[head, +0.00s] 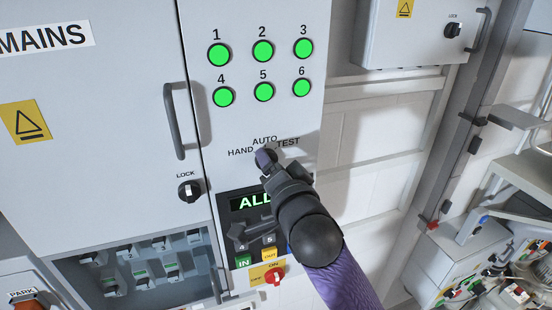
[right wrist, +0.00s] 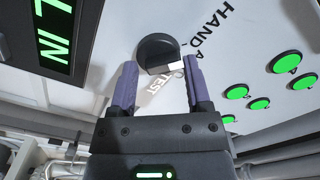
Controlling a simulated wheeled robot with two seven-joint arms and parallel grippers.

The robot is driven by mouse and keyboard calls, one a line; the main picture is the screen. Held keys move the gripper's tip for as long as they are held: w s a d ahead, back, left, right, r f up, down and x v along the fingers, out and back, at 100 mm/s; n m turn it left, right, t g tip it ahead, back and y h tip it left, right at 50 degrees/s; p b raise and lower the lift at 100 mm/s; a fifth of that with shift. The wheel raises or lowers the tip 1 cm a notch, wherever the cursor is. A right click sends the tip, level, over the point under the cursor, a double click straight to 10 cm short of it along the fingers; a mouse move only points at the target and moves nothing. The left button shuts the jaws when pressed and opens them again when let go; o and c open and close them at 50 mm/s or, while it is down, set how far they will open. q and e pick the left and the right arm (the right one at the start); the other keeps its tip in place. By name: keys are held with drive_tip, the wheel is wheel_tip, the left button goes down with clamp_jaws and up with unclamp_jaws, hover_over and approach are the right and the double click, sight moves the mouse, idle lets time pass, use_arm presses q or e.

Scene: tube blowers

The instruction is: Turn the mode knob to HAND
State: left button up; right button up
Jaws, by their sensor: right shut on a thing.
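The mode knob (right wrist: 155,48) is a dark round knob on the white panel, seen at the top middle of the right wrist view. HAND, AUTO and TEST are printed around it. A pale mark on its edge appears to face the AUTO lettering, which is partly hidden in that view. My right gripper (head: 266,157) is at the knob, just under the lettering in the head view. In the head view the gripper mostly hides the knob. My left gripper is not in view.
Several green round lights (head: 262,51) sit above the knob. A lit display (head: 251,200) and a red ON/OFF switch (head: 274,276) lie below it. A grey door handle (head: 174,122) and a LOCK knob (head: 190,190) are to the left.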

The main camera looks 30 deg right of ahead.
drive_tip(key=shift+a+r+n+p, duration=0.2)
drive_tip(key=shift+n+p, duration=0.25)
drive_tip(key=shift+n, duration=0.65)
drive_tip(key=o, duration=0.8)
drive_tip(key=shift+o, duration=1.3)
drive_tip(key=shift+a, duration=0.1)
drive_tip(key=shift+a+f, duration=0.1)
drive_tip(key=shift+a, duration=0.05)
drive_tip(key=shift+f, duration=0.1)
